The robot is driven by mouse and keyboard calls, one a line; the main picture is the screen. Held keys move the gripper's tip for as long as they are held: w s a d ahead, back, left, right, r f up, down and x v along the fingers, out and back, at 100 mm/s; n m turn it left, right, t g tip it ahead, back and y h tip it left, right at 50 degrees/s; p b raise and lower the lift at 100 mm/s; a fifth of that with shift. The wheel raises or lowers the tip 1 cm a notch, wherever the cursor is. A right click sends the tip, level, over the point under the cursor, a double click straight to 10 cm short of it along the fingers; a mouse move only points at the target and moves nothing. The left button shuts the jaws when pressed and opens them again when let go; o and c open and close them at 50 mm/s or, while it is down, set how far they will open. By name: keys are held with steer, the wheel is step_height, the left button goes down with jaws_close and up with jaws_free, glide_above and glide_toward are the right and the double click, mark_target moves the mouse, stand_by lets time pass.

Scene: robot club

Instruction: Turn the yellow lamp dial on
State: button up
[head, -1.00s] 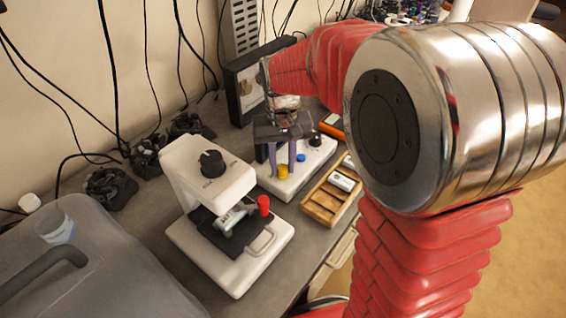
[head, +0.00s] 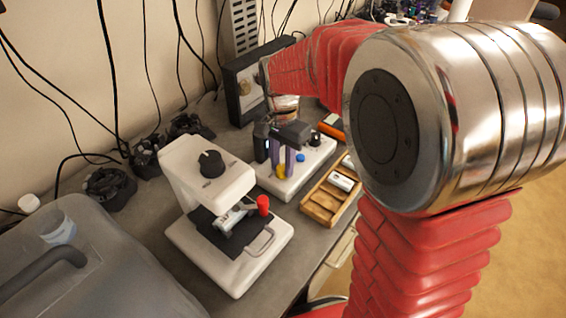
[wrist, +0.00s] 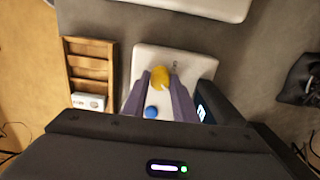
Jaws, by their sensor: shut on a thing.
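The yellow lamp dial (head: 281,172) stands on a white control box (head: 297,182) beside a blue knob (head: 301,157) and a black knob (head: 314,139). My gripper (head: 285,166) points down over the box, its purple fingers on either side of the dial. In the wrist view the yellow dial (wrist: 160,77) sits between the fingertips of my gripper (wrist: 160,82), which is shut on it. The blue knob (wrist: 151,112) shows nearer the palm. The fingers cover part of the box and the dial's sides.
A white machine (head: 212,180) with a black dial and red-tipped lever stands to the left. A wooden tray (head: 322,207) lies right of the box. A grey container (head: 100,270) fills the front left. A black box (head: 243,95) stands behind, near the wall.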

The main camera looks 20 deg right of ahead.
mark_target(282, 166)
steer(key=shift+w+a+r, duration=0.1)
steer(key=shift+w, duration=0.05)
stand_by(0.3)
steer(key=o, duration=1)
steer(key=shift+o, duration=0.2)
step_height(282, 166, up, 14)
steer(key=shift+f, duration=0.2)
